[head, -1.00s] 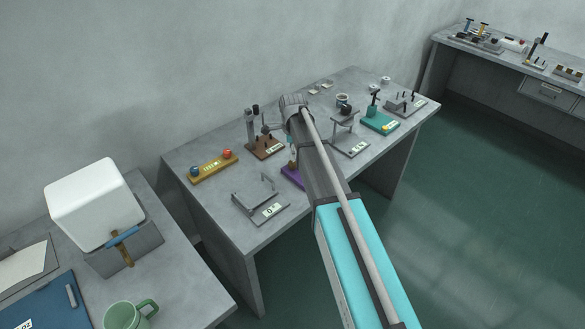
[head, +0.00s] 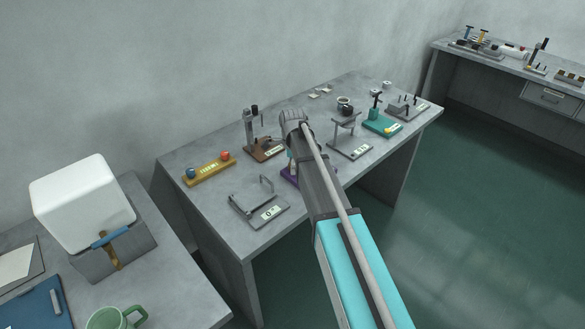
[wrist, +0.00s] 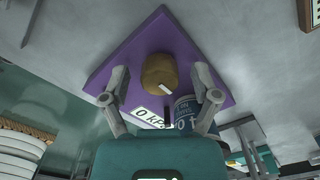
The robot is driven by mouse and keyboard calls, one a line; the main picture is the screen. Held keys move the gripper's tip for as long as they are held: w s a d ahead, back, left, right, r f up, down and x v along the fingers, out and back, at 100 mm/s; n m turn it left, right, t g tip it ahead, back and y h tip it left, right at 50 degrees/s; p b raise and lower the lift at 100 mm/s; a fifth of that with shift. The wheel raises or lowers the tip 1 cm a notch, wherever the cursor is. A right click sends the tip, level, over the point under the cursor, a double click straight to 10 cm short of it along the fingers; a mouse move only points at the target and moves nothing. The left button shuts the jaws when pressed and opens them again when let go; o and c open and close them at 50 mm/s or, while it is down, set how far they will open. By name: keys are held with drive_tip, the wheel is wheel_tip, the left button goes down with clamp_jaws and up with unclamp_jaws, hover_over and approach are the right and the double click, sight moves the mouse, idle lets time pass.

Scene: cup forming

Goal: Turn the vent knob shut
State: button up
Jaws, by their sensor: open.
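The brass vent knob (wrist: 158,72) shows in the wrist view with a white pointer mark on its front side. It sits on a purple diamond-shaped plate (wrist: 150,40) with a 0 KPA label (wrist: 150,114). My gripper (wrist: 160,76) is open, with one finger on each side of the knob and gaps visible between. I cannot tell how deep the fingers reach. A blue labelled cylinder (wrist: 184,112) is beside the right finger, which partly covers it. In the head view only an edge of the purple plate (head: 288,174) shows; my arm hides most of it.
On the same bench (head: 215,215), a brown-based stand (head: 265,152), a yellow block with two knobs (head: 208,168), a grey fixture (head: 260,208) and another grey stand (head: 350,148) surround the purple plate. A teal-based device (head: 382,124) is farther right.

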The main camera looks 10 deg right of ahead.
drive_tip(key=shift+c, duration=0.3)
clamp_jaws()
drive_tip(key=shift+n, duration=0.3)
drive_tip(key=n, duration=0.7)
drive_tip(key=shift+n, duration=0.4)
drive_tip(key=n, duration=0.9)
drive_tip(key=shift+n, duration=0.4)
